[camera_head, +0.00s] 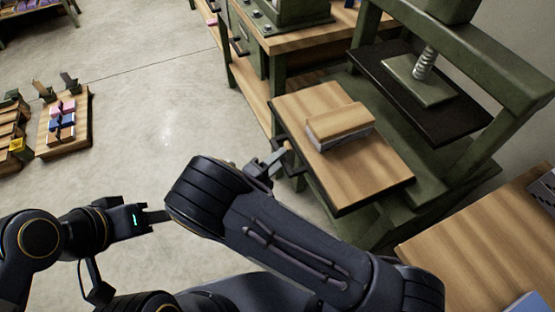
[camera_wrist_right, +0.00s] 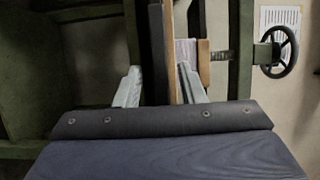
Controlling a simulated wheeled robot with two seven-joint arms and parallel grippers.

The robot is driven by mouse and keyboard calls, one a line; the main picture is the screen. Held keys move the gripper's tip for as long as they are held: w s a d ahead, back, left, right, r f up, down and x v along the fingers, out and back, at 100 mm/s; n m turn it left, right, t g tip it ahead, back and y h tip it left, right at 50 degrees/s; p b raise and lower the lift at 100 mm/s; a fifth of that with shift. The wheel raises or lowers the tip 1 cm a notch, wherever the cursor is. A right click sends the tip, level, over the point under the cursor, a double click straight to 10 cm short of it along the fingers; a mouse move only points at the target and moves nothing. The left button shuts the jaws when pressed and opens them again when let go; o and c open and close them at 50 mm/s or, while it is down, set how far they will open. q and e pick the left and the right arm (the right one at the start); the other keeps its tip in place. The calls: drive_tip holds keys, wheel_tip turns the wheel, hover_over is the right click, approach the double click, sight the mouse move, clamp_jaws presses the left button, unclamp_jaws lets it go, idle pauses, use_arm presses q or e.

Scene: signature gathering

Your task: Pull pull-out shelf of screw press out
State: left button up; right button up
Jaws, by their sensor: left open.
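The screw press (camera_head: 465,150) is a green frame at the right of the head view, with a metal screw over a dark plate. Its pull-out shelf (camera_head: 375,180), a wooden board with a dark underside, juts out from the frame. A paper block with a wooden board on top (camera_head: 340,122) lies on it. My right gripper (camera_head: 277,160) is at the shelf's left edge. In the right wrist view, its two fingers stand on either side of the shelf (camera_wrist_right: 157,50), seen edge-on, with narrow gaps. My left gripper (camera_head: 152,217) is open and empty, left of my right arm.
A wooden workbench (camera_head: 300,38) stands behind the shelf. Another wooden tabletop (camera_head: 470,235) is at lower right. A low wooden stand with small coloured items (camera_head: 83,140) is at the left. The floor (camera_head: 170,110) between is clear.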

drive_tip(key=shift+a, duration=0.1)
use_arm(q)
drive_tip(key=shift+f+b, duration=0.4)
use_arm(e)
drive_tip(key=v, duration=0.7)
drive_tip(key=shift+s+a, duration=0.25)
drive_tip(key=s+d+f+m+g, duration=0.2)
drive_tip(key=d+m+g, duration=0.4)
drive_tip(key=m+g, duration=0.2)
use_arm(q)
wheel_tip(320, 180, up, 5)
drive_tip(key=p, duration=0.4)
drive_tip(key=shift+f+p, duration=0.1)
drive_tip(key=shift+p, duration=0.3)
use_arm(e)
drive_tip(key=s+d+r+n+y, duration=0.5)
drive_tip(key=r+n, duration=0.2)
drive_tip(key=n, duration=0.4)
drive_tip(key=s+d+r+n+t+y, duration=0.1)
drive_tip(key=s+d+r+n+y, duration=0.4)
drive_tip(key=r+n, duration=0.3)
drive_tip(key=s+d+r+n+y, duration=0.5)
drive_tip(key=d+r+n+y, duration=0.1)
drive_tip(key=n, duration=0.8)
wheel_tip(320, 180, up, 2)
drive_tip(key=shift+s+d+r+n+t+y, duration=0.15)
drive_tip(key=shift+d+n+t+y, duration=0.2)
drive_tip(key=shift+y, duration=0.25)
